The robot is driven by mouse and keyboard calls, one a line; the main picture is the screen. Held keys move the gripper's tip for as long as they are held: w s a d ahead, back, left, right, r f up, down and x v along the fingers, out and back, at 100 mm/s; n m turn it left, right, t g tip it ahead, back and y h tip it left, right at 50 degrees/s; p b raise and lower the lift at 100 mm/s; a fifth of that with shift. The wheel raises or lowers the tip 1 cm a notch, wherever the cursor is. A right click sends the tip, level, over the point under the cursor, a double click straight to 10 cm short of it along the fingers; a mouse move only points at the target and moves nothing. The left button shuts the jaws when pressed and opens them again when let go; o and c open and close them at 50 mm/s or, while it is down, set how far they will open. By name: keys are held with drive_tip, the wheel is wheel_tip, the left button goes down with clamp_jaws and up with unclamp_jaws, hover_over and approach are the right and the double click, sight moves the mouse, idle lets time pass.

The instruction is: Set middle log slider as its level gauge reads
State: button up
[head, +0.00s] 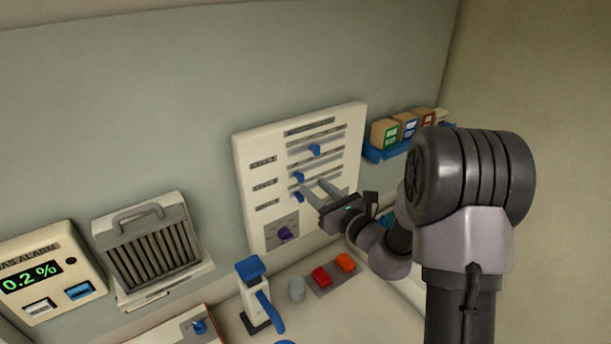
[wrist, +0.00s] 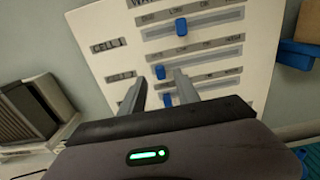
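The pale log panel (head: 243,158) on the wall carries three horizontal sliders with blue knobs. The top knob (head: 315,150) sits partway along its track. The middle knob (head: 298,177) and bottom knob (head: 298,196) are near the left ends of theirs. My gripper (head: 311,187) is open in front of the lower two rows. In the wrist view, the middle knob (wrist: 160,72) shows between the fingertips of my gripper (wrist: 160,76), and the bottom knob (wrist: 167,99) shows lower between the fingers. Contact cannot be told. I cannot make out any level gauge.
A purple knob (head: 285,234) is low on the panel. A blue-topped lever device (head: 251,287), red button (head: 321,277) and orange button (head: 346,262) are below. A blue shelf (head: 375,154) holds boxes at right. A gas alarm (head: 65,250) reads 0.2 %, left of a grey finned unit (head: 150,255).

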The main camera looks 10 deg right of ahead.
sight(303, 177)
drive_tip(key=x, duration=0.4)
drive_tip(key=shift+w+a, duration=0.2)
drive_tip(key=shift+w, duration=0.15)
drive_tip(key=shift+c, duration=0.2)
clamp_jaws()
idle(0.9)
